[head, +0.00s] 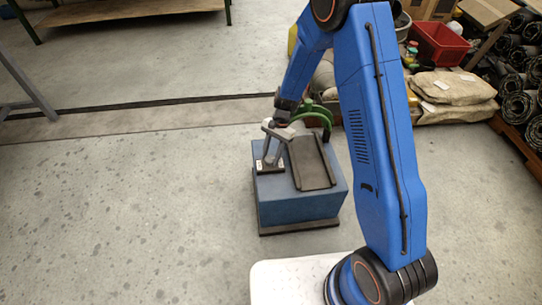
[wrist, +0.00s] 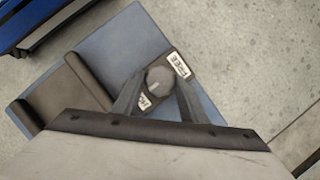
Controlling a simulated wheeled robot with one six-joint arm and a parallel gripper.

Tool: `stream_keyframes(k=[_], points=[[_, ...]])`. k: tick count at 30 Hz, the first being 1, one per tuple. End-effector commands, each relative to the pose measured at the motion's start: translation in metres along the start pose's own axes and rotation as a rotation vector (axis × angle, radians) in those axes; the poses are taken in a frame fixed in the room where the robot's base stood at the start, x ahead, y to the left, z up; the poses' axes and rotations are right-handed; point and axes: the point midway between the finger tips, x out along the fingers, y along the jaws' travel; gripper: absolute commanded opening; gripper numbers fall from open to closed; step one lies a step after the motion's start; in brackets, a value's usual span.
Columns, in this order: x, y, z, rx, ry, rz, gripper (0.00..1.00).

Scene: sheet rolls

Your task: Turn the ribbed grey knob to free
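The ribbed grey knob (wrist: 159,80) is in the middle of the wrist view, round from above, with a pale line on its top. It sits on a dark plate with two white labels. One label (wrist: 179,64) at its upper right reads FREE; the other (wrist: 145,102) at its lower left is partly covered. The pale line points roughly down-left, away from the FREE label. My gripper (wrist: 158,88) has a finger on each side of the knob, and they appear to touch it.
The plate is on a blue box (head: 300,208), beside a raised dark slab (head: 313,162). A green arch (head: 316,112) stands behind. Sacks (head: 452,88), a red crate (head: 438,43) and dark rolls (head: 520,105) are at the right. The floor to the left is clear.

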Motion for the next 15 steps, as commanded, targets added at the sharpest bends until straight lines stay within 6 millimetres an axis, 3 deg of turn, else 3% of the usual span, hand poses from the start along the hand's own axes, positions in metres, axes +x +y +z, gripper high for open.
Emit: stream_keyframes(k=[1, 3, 15], points=[[-0.0001, 0.0000, -0.0001, 0.000, 0.000, 0.000, 0.26], [-0.0001, 0.0000, -0.0001, 0.000, 0.000, 0.000, 0.15], [-0.0004, -0.0014, -0.0003, -0.063, 0.001, 0.025, 0.15]])
